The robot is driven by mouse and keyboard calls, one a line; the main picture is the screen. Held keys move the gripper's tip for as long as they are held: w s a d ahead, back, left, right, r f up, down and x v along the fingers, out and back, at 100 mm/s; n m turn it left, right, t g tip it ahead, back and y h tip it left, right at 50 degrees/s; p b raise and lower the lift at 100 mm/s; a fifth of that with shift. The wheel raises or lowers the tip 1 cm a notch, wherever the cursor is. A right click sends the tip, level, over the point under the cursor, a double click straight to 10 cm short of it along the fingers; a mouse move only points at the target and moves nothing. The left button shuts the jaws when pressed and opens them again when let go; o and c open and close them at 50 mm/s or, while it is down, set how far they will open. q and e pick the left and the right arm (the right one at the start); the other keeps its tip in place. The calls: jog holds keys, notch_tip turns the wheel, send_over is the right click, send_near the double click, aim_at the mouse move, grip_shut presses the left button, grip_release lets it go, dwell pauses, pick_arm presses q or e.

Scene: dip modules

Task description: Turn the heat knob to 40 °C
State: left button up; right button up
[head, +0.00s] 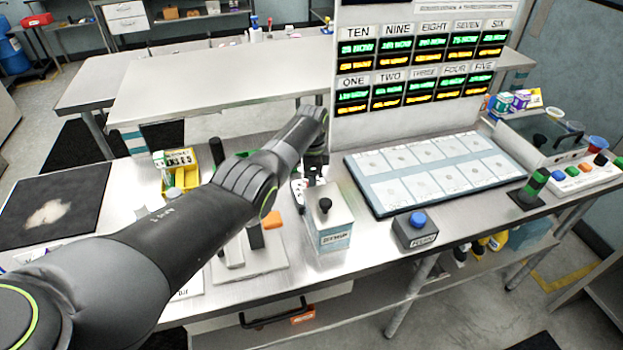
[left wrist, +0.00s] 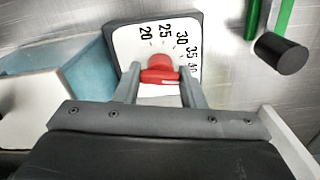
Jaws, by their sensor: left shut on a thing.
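In the left wrist view, the heat knob (left wrist: 160,65) is a red round knob with a flat grip bar. It sits on a white dial plate (left wrist: 130,50) with a dark edge and printed marks 20, 25, 30, 35, and a partly hidden one beyond 35. My left gripper (left wrist: 160,84) is shut on the knob's bar, one finger at each side. The right finger covers part of the scale. I cannot tell exactly which mark the knob points to. In the head view, my left gripper (head: 309,178) reaches down behind the labelled box, and the dial is hidden. My right gripper is not in view.
A labelled box with a black knob (head: 328,222) stands just in front of my left gripper. A blue-button box (head: 415,228) and a tray of white cards (head: 430,172) lie to the right. A yellow bin (head: 182,178) stands left. A numbered display board (head: 425,65) rises behind.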

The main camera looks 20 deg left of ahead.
pick_arm(q)
jog(key=shift+w+r+m, duration=0.15)
jog(key=shift+m, duration=0.15)
jog(key=o, duration=1)
jog(key=shift+r, duration=0.45)
notch_tip(320, 180, up, 16)
jog(key=shift+r+b, duration=0.15)
jog(key=shift+b, duration=0.95)
